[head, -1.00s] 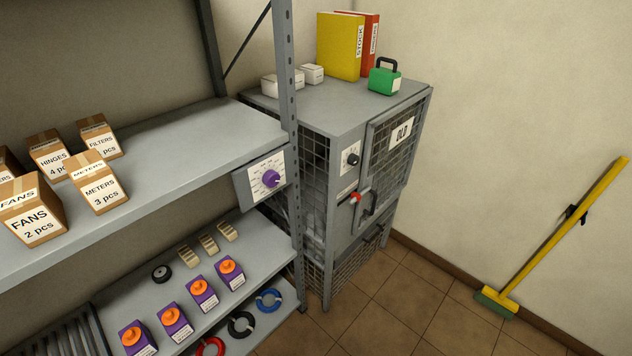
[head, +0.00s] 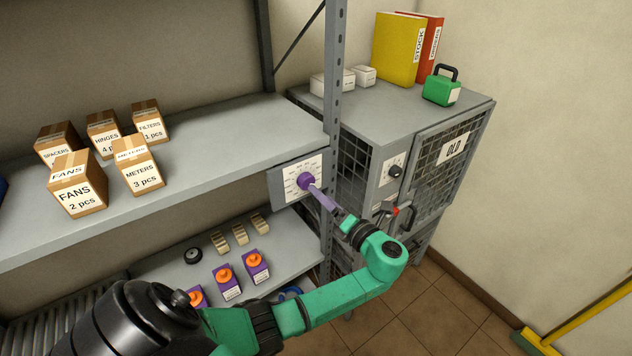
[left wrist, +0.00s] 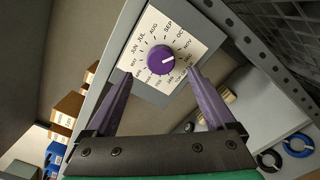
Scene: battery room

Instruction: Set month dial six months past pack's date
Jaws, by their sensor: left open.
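The month dial is a purple knob (head: 306,181) on a white plate (head: 291,184) fixed at the end of the upper shelf. In the left wrist view the knob (left wrist: 161,59) is ringed by month names; its white mark points right, roughly toward the NOV–DEC side. My left gripper (left wrist: 160,73) is open, its purple fingers either side of and just below the knob; contact cannot be told. In the head view the left gripper (head: 313,190) reaches the dial from the lower right. Purple packs with orange tops (head: 256,265) stand on the lower shelf; their dates are unreadable. My right gripper is not in view.
A shelf upright (head: 334,80) stands right beside the dial. A grey mesh cabinet (head: 375,118) with its own black knob (head: 394,171) and a red-tipped handle is close on the right. Cartons (head: 78,186) stand on the upper shelf. The upper shelf near the dial is clear.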

